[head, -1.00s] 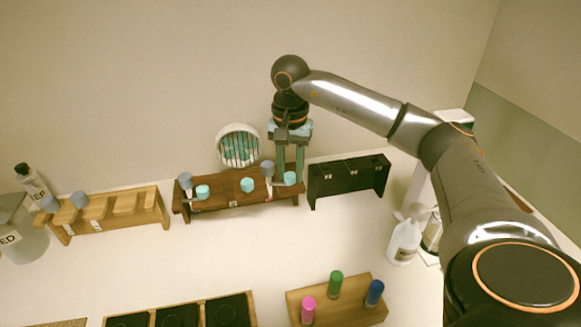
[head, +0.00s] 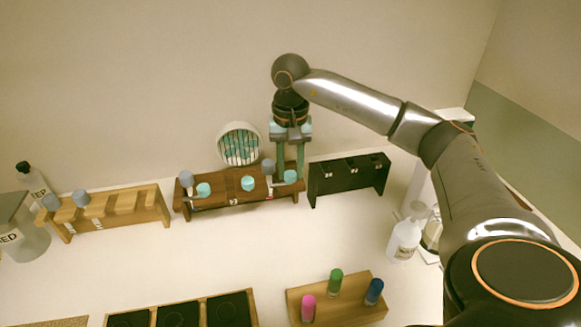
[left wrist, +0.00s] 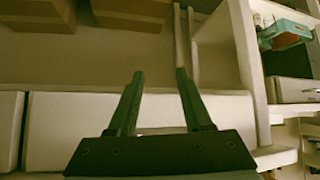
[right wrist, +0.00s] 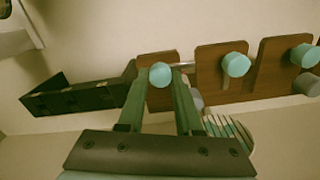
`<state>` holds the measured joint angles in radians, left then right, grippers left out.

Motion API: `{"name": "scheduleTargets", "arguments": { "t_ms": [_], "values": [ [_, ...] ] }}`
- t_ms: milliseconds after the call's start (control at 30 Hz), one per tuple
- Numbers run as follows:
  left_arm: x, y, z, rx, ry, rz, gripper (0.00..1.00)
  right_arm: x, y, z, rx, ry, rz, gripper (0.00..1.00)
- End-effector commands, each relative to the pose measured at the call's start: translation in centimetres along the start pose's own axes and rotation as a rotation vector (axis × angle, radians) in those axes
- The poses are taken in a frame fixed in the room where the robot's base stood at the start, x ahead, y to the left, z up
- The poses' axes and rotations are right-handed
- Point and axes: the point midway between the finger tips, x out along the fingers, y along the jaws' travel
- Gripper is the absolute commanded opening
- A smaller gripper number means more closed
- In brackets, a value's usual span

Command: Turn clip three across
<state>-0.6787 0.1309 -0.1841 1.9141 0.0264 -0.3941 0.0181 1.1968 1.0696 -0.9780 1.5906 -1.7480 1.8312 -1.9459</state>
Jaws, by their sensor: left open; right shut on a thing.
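The dark brown wooden rack (head: 215,203) stands against the back wall with a row of teal knobs and grey caps. Its right-hand teal knob (head: 290,176) is at my right gripper (head: 289,174), which points down at the rack's right end. In the right wrist view this knob (right wrist: 160,75) sits between the fingertips of the right gripper (right wrist: 161,72), which is shut on it. A thin metal bar (right wrist: 186,65) shows beside it. The middle knob (head: 248,183) and left knob (head: 203,190) are free. My left gripper (left wrist: 158,74) is open and empty, away from the rack.
A black stand (head: 348,180) is close to the rack's right end. A light wooden rack (head: 115,213) stands left. A round white-rimmed holder (head: 239,145) is behind. The counter between is clear.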

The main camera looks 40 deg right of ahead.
Motion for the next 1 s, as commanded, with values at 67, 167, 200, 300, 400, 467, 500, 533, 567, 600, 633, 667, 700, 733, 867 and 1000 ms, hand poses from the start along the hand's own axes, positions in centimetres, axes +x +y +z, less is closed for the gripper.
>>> {"name": "scheduleTargets", "arguments": {
  "t_ms": [67, 167, 200, 300, 400, 467, 500, 533, 567, 600, 633, 667, 700, 733, 867, 1000],
  "values": [
    [0.0, 0.0, 0.0, 0.0, 0.0, 0.0, 0.5, 0.0, 0.0, 0.1, -0.004, -0.001, 0.0, 0.37],
    [0.0, 0.0, 0.0, 0.0, 0.0, 0.0, 0.5, 0.0, 0.0, 0.1, -0.003, -0.001, 0.0, 0.48],
    [0.0, 0.0, 0.0, 0.0, 0.0, 0.0, 0.5, 0.0, 0.0, 0.1, -0.002, -0.001, 0.0, 0.53],
    [0.0, 0.0, 0.0, 0.0, 0.0, 0.0, 0.5, 0.0, 0.0, 0.0, -0.002, 0.0, 0.0, 0.64],
    [0.0, 0.0, 0.0, 0.0, 0.0, 0.0, 0.5, 0.0, 0.0, 0.0, -0.001, 0.0, 0.0, 0.64],
    [0.0, 0.0, 0.0, 0.0, 0.0, 0.0, 0.5, 0.0, 0.0, 0.0, -0.001, 0.0, 0.0, 0.64],
    [0.0, 0.0, 0.0, 0.0, 0.0, 0.0, 0.5, 0.0, 0.0, 0.0, 0.0, 0.0, 0.0, 0.64],
    [0.0, 0.0, 0.0, 0.0, 0.0, 0.0, 0.5, 0.0, 0.0, 0.0, 0.0, 0.0, 0.0, 0.64],
    [0.0, 0.0, 0.0, 0.0, 0.0, 0.0, 0.5, -0.1, 0.0, 0.0, 0.0, 0.0, 0.0, 0.64],
    [0.0, 0.0, 0.0, 0.0, 0.0, 0.0, 0.5, -0.3, 0.0, 0.0, 0.0, 0.001, -0.001, 0.64],
    [0.0, 0.0, 0.0, 0.0, 0.0, 0.0, 0.5, -0.5, -0.1, 0.0, 0.0, 0.001, -0.002, 0.64],
    [0.1, 0.0, 0.1, 0.0, 0.0, 0.0, 0.5, -0.8, -0.1, 0.0, 0.0, 0.001, -0.002, 0.64],
    [0.1, 0.0, 0.1, 0.0, 0.0, 0.0, 0.5, -1.2, -0.1, 0.0, 0.0, 0.002, -0.003, 0.64],
    [0.1, 0.0, 0.1, 0.0, 0.0, 0.0, 0.5, -1.7, -0.1, -0.1, 0.0, 0.002, -0.003, 0.64],
    [0.2, 0.0, 0.2, 0.0, 0.0, 0.0, 0.5, -4.5, -0.2, -0.1, 0.0, 0.004, -0.006, 0.64],
    [-0.1, 0.0, -0.1, 0.0, -0.001, 0.0, 0.5, -8.0, -0.1, -0.1, 0.0, 0.004, -0.004, 0.64]
  ]
}}
